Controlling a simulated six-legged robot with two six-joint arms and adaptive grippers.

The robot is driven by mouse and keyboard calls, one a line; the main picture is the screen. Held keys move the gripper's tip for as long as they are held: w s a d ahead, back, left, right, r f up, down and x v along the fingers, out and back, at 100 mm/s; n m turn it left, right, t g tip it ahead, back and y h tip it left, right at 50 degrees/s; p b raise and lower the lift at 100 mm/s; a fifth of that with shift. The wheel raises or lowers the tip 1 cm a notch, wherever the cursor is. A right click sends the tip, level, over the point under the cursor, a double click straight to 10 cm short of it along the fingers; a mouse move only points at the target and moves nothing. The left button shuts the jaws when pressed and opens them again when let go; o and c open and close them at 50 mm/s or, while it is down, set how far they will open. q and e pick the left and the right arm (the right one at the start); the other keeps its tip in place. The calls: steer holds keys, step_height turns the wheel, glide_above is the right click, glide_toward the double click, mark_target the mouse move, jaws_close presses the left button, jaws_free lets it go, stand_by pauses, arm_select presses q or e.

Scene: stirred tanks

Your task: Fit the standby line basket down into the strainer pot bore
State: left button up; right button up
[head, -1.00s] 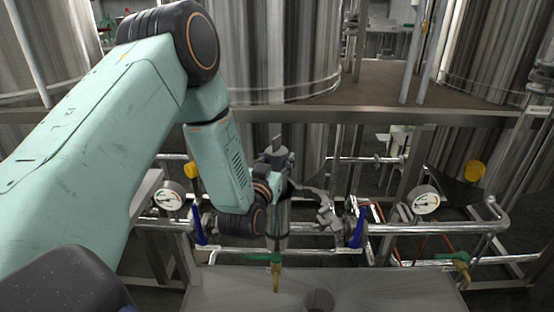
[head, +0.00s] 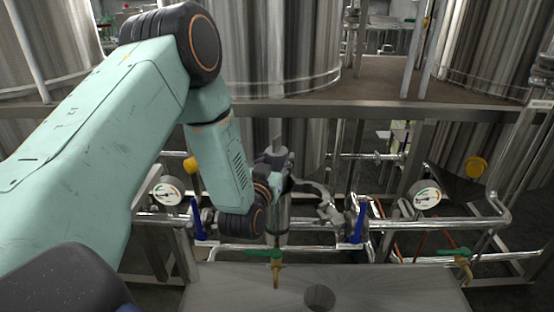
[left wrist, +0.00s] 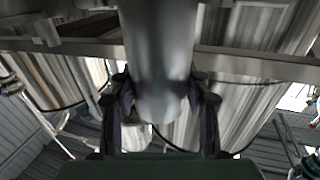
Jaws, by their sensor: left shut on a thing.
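The standby line basket (head: 277,157) is a grey cylinder with a thin upright stem, above the pipe run at the picture's middle. My left gripper (head: 280,185) is shut on it, its fingers partly hidden by my wrist. In the left wrist view the basket (left wrist: 160,50) stands between the two fingers, which grip its sides. The strainer pot (head: 278,222) is the upright metal cylinder in the pipe line, directly below the basket. Its bore is hidden, and I cannot tell whether the basket's lower end is inside it. My right gripper is not in view.
Blue-handled valves (head: 358,224) and (head: 198,218) flank the pot, with a curved metal clamp-like part (head: 325,203) close at its right. A green-handled tap (head: 265,254) stands in front. A grey bench top (head: 400,288) with a dark round spot (head: 320,297) lies nearest.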

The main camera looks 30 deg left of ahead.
arm_select(q)
steer(key=shift+f+b, duration=2.25)
steer(key=shift+f, duration=0.7)
steer(key=o, duration=1.4)
steer(key=shift+s+f, duration=0.1)
steer(key=shift+f, duration=0.05)
steer(key=shift+c, duration=0.2)
steer(key=shift+f, duration=0.1)
steer(key=shift+s+d+f, duration=0.1)
steer(key=shift+s+d, duration=0.1)
steer(key=shift+s, duration=0.3)
steer(key=v, duration=1)
steer(key=shift+s+r, duration=0.4)
steer(key=shift+r, duration=0.1)
